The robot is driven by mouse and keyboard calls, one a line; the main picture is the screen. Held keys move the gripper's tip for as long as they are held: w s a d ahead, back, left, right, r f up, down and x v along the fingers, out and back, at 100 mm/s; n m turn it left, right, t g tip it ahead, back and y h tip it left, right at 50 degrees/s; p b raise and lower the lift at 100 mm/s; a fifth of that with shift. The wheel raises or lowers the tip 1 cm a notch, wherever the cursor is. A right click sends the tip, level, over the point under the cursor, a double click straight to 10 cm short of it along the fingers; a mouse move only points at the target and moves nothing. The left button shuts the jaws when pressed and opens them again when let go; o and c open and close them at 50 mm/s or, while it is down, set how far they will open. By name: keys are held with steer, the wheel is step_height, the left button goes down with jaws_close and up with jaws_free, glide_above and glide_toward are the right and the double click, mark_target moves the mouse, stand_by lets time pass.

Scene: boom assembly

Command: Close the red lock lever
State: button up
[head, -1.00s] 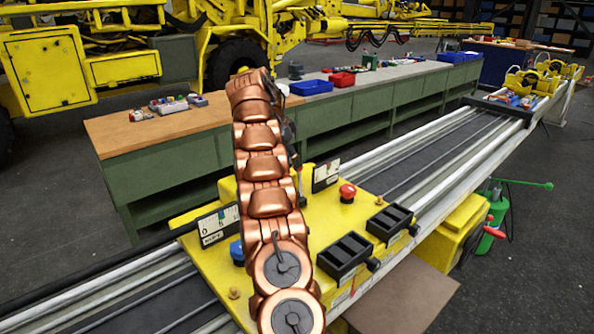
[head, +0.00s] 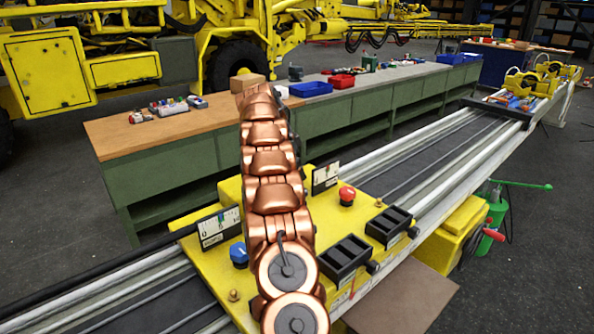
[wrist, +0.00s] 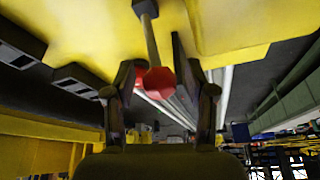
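The red lock lever shows in the wrist view as a grey metal rod from a dark pivot on yellow bodywork, ending in a red faceted knob (wrist: 159,80). My gripper (wrist: 157,72) is open, with its black fingers on either side of the knob. I see a gap on the left of the knob and on the right, so it does not look gripped. Its distance in depth is hard to tell. In the head view my copper arm covers the lever and the gripper.
The yellow carriage (head: 369,214) sits on long rails (head: 450,150). It carries a red mushroom button (head: 346,195), a blue knob (head: 239,253), black slotted boxes (head: 390,224) and gauge plates (head: 326,175). A green workbench (head: 340,122) with trays stands behind.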

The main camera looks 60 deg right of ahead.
jaws_close()
stand_by(0.3)
